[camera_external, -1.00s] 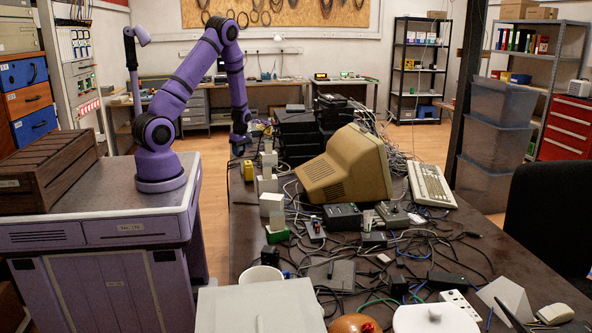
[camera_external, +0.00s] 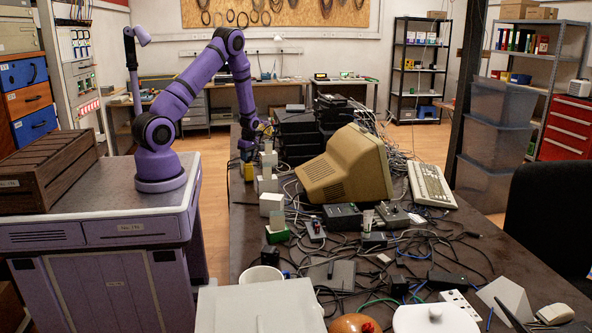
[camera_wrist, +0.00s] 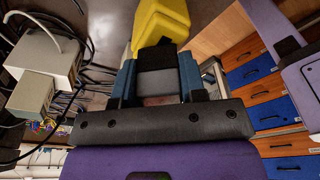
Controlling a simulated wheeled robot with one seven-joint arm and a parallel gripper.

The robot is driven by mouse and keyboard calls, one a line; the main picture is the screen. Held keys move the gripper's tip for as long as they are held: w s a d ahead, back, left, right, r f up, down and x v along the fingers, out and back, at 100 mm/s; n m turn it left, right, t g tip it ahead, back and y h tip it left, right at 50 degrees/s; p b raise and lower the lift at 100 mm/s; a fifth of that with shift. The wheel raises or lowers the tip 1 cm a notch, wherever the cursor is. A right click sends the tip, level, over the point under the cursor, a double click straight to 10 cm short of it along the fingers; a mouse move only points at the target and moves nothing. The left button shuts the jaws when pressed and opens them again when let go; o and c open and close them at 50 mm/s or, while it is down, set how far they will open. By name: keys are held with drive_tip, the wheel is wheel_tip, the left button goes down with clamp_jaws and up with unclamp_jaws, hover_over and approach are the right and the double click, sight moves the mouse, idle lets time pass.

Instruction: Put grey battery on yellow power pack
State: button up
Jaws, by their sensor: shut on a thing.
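My gripper (camera_wrist: 158,82) is shut on a dark grey and black block, the grey battery (camera_wrist: 157,58), which sits between the two blue-grey fingers in the wrist view. The yellow power pack (camera_wrist: 161,22) shows just beyond the battery, and the battery's far end overlaps its near edge in the picture. I cannot tell whether they touch. In the external view the yellow power pack (camera_external: 248,171) stands at the table's left edge, with my gripper (camera_external: 246,151) just above it. The battery is too small to make out there.
White boxes (camera_external: 267,183) stand close to the right of the pack on the dark table (camera_external: 245,235). Black stacked devices (camera_external: 297,135), a beige monitor (camera_external: 345,170) and many loose cables fill the table further right. Open floor lies left of the table edge.

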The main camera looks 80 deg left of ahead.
drive_tip(key=o, duration=1)
drive_tip(key=shift+f, duration=0.1)
drive_tip(key=shift+c, duration=0.2)
wheel_tip(320, 180, up, 12)
drive_tip(key=w+d, duration=0.1)
drive_tip(key=shift+w+d, duration=0.1)
